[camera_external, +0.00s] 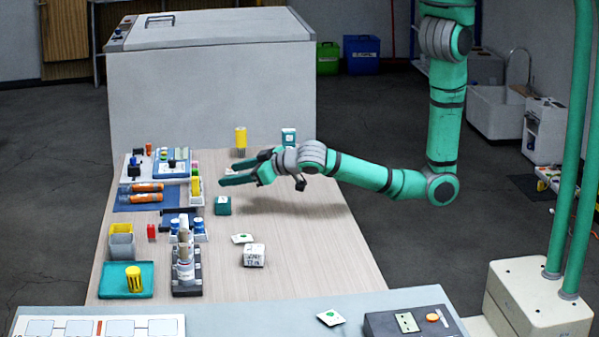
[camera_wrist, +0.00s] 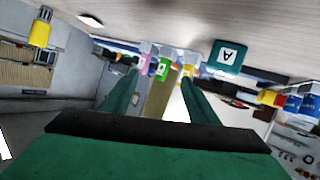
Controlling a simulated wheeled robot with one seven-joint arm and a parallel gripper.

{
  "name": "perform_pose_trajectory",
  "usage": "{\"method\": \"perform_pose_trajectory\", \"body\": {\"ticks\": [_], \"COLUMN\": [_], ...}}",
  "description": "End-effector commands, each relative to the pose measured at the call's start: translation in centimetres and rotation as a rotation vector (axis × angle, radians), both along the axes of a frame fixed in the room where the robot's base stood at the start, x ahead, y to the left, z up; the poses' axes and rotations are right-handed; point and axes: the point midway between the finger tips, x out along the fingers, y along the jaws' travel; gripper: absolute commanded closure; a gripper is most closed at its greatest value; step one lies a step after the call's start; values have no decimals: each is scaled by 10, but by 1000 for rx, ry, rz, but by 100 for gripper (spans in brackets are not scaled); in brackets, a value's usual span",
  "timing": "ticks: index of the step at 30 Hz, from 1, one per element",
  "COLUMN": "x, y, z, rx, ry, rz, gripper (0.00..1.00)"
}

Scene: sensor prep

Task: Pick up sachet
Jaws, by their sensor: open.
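A flat white sachet (camera_external: 242,238) with a green mark lies on the wooden table, just behind a white printed box. A similar sachet (camera_external: 331,318) lies on the grey front surface, left of a dark control box. My gripper (camera_external: 222,173) is open and empty, held above the table toward the far side, with its fingers pointing left. Both sachets are well nearer the camera than it is. In the wrist view my green fingers (camera_wrist: 160,77) stand apart with nothing held between them. I cannot clearly make out a sachet in that view.
A teal block (camera_external: 222,205) stands below my gripper; it also shows in the wrist view (camera_wrist: 228,57). The white printed box (camera_external: 254,255) is beside the nearer table sachet. A yellow cylinder (camera_external: 240,137) stands behind. Racks and trays crowd the left side. The table's right side is clear.

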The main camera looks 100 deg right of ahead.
Motion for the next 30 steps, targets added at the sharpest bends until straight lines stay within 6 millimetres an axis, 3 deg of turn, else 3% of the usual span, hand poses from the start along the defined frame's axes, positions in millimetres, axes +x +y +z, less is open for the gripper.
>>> {"method": "perform_pose_trajectory", "body": {"ticks": [1,6,14,22,30], "x": [12,35,51,43,13], "y": [7,24,75,164,260], "z": [6,16,24,30,44], "rx": [35,157,373,602,766], "ry": [-11,-16,13,109,254], "rz": [-38,-191,-423,-655,-849], "gripper": [45,45,45,45,45]}}
